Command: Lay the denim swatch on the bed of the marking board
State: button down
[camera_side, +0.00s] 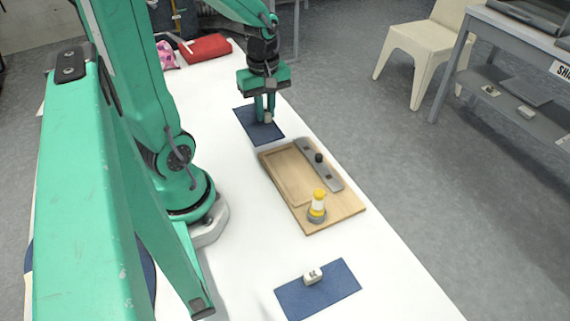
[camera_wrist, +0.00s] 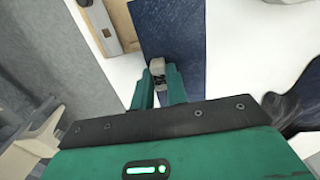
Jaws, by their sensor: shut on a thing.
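A dark blue denim swatch (camera_side: 246,117) with a small pale grip block (camera_side: 267,117) lies flat beyond the far end of the board in the side view. My gripper (camera_side: 264,108) is shut on that block, pointing down. In the wrist view the block (camera_wrist: 157,64) sits between my fingertips (camera_wrist: 160,74) and the swatch (camera_wrist: 205,45) spreads beyond them. I cannot tell whether the swatch is just clear of the table. The wooden marking board (camera_side: 340,207) has a shallow bare bed (camera_side: 285,174). A second denim swatch (camera_side: 335,283) with a white block (camera_side: 312,275) lies at the near end.
A grey metal bar (camera_side: 328,176) with a black knob (camera_side: 319,158) lies along the board's right side. A red case (camera_side: 206,47) lies at the table's far end. White table is clear between board and near swatch.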

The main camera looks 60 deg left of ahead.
send_over(241, 133)
notch_tip(241, 133, down, 7)
jog(key=shift+f, duration=0.1)
dwell(0.6)
jog(key=shift+f, duration=1.95)
jog(key=shift+f, duration=0.1)
jog(key=c, duration=1.4)
grip_release()
